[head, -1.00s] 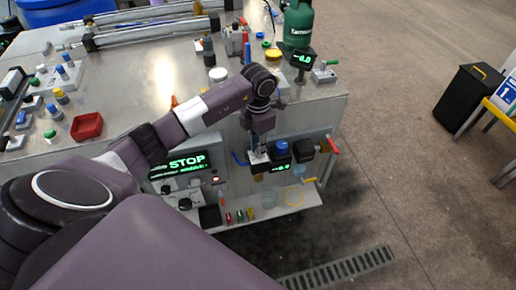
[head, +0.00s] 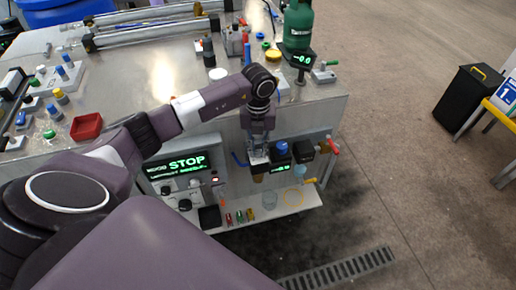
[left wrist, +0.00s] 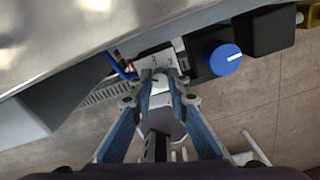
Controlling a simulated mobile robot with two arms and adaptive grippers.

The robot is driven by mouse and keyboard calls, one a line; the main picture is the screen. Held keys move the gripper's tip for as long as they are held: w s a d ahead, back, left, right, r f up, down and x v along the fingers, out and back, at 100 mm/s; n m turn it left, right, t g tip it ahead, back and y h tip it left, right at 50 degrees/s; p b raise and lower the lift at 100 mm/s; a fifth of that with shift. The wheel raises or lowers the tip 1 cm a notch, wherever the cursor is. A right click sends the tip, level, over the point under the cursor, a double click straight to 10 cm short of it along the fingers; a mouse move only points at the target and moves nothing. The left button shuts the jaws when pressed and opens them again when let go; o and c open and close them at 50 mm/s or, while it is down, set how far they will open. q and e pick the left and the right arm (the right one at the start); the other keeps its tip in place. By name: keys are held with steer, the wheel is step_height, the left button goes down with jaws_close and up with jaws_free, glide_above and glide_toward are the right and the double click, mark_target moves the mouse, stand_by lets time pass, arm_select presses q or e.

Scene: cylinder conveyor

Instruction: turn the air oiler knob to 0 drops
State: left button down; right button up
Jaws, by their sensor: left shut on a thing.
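The air oiler unit is on the front of the metal bench, below its edge. My left gripper (head: 258,158) reaches down over it from above. In the left wrist view the two blue-grey fingers (left wrist: 160,78) close in on a small pale knob (left wrist: 160,86), the air oiler knob, and are shut on it. The fingers partly hide the knob, and I cannot read its setting. A blue round knob (left wrist: 225,58) with a white mark sits just right of the fingers and apart from them; it also shows in the head view (head: 282,147). My right gripper is out of view.
A black block (head: 304,152) and a red-handled valve (head: 332,146) lie right of the blue knob. A control panel with a green STOP display (head: 185,163) is to the left. A lower shelf (head: 300,201) holds small coloured parts.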

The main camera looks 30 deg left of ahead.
mark_target(258, 151)
arm_select(q)
steer(key=n+p, duration=0.1)
steer(key=n, duration=0.5)
steer(key=shift+w+r+n, duration=0.1)
steer(key=shift+n, duration=0.2)
steer(key=n+p, duration=0.1)
steer(key=n, duration=0.5)
steer(key=shift+a, duration=0.1)
stand_by(0.3)
steer(key=c, duration=1.8)
jaws_free()
steer(key=shift+c, duration=0.2)
step_height(258, 151, up, 12)
